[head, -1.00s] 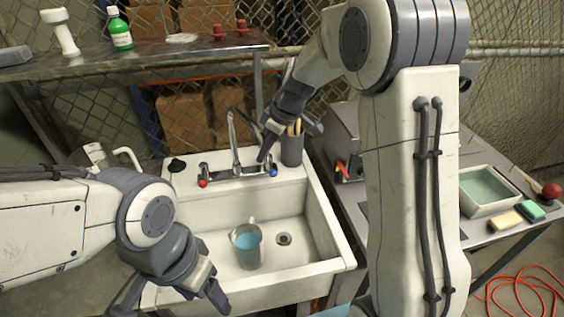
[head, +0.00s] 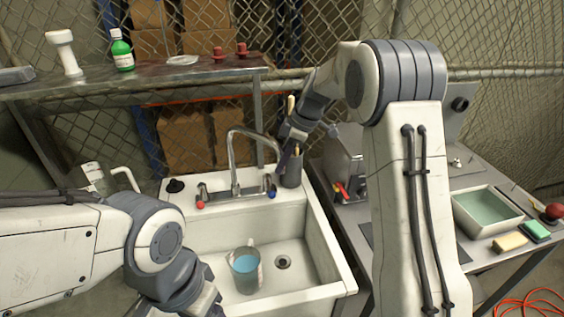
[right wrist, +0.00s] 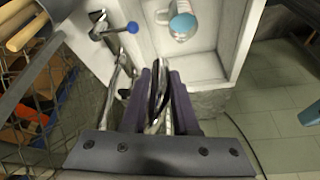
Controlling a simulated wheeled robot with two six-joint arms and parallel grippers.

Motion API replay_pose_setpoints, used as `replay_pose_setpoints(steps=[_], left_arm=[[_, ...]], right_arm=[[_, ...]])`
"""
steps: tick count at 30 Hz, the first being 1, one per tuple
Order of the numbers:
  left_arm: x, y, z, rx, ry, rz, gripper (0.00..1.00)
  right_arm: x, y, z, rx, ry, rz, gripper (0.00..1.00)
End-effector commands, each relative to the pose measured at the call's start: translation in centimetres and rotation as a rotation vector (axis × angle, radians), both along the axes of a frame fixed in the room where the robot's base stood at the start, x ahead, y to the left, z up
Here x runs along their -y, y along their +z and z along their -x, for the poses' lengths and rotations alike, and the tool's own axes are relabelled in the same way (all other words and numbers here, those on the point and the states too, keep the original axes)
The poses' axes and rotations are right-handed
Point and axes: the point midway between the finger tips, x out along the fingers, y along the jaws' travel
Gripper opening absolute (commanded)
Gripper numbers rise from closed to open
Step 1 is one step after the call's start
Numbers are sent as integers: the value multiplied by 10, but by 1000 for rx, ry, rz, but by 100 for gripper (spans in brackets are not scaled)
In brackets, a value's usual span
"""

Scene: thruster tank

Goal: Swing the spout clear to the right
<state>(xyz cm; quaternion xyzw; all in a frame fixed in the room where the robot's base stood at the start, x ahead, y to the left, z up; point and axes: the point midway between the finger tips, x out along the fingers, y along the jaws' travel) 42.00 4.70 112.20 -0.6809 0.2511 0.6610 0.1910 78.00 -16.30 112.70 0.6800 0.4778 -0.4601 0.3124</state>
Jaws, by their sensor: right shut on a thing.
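The chrome spout (head: 232,150) rises from the faucet at the back of the white sink (head: 333,262) and arcs over to the right. My right gripper (head: 284,157) is at the spout's outer end. In the right wrist view, the purple fingers of this gripper (right wrist: 163,78) are closed around the shiny spout. A clear pitcher of blue liquid (head: 245,272) stands in the basin, left of the drain (head: 283,262); the spout's end is off to its right. My left gripper (head: 205,303) is at the bottom edge, its fingers mostly cut off.
The faucet has a red knob (head: 200,204) and a blue knob (head: 271,193). A metal box (head: 343,160) and a green-filled tray (head: 487,210) are on the right bench.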

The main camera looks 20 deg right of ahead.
Motion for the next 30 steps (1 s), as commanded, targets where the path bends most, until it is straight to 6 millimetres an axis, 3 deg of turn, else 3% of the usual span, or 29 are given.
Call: replay_pose_setpoints(steps=[1, 2, 3, 4, 17, 30], left_arm=[[0, 0, 0, 0, 0, 0, 69], [0, 0, 0, 0, 0, 0, 69], [0, 0, 0, 0, 0, 0, 69], [0, 0, 0, 0, 0, 0, 69], [0, -3, 0, 0, 0, 0, 69], [0, -15, 0, 0, 0, 0, 69]], right_arm=[[-1, 1, -2, 7, -2, 0, 0], [-1, 1, -2, 7, -2, 0, 36], [-1, 1, -2, 7, -2, 0, 51], [-1, 1, -2, 6, -2, -1, 57], [4, 9, 0, 7, -4, -1, 57], [33, 83, 9, 8, -5, 0, 57]])
